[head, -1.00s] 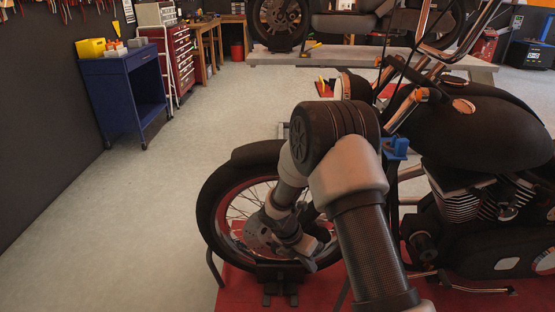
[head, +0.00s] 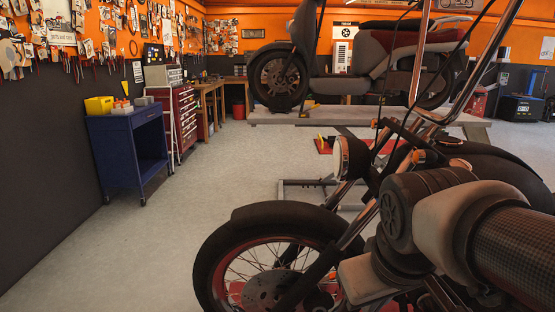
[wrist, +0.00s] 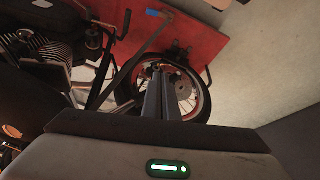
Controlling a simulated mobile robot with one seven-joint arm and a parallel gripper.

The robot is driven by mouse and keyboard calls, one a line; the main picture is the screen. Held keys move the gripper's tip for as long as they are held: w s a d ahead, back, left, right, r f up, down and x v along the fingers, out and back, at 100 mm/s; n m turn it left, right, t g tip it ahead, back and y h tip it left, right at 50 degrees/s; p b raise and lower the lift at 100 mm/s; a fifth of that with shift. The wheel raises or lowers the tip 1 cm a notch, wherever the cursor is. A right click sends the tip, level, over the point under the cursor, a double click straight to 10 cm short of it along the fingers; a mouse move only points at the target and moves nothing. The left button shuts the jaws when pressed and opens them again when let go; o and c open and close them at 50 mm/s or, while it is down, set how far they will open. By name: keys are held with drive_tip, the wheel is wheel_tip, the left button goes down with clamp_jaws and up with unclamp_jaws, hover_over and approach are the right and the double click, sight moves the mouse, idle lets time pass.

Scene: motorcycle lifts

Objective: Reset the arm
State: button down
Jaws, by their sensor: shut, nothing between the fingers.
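My arm (head: 445,215) is bent in the lower right of the head view, in front of the motorcycle (head: 480,160). A pale link of mine shows low, beside the front wheel; my gripper's fingers cannot be made out there. In the wrist view, my gripper (wrist: 161,74) shows as two grey fingers close together, with nothing visible between them. Beyond the fingertips is the motorcycle's spoked front wheel (wrist: 192,94). I cannot tell how far the fingers are from it.
A red lift platform (wrist: 205,45) lies under the wheel. A blue cart (head: 128,150) and a red tool chest (head: 178,115) stand at left. Another motorcycle (head: 370,55) is on a raised bench behind. The floor at left is clear.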

drive_tip(key=s+r+m+p, duration=0.2)
drive_tip(key=s+r+p, duration=0.1)
drive_tip(key=r+p, duration=2.1)
drive_tip(key=shift+s+a+r+m+t+y, duration=0.15)
drive_tip(key=shift+a+r+m+t+y, duration=0.2)
drive_tip(key=shift+r, duration=0.25)
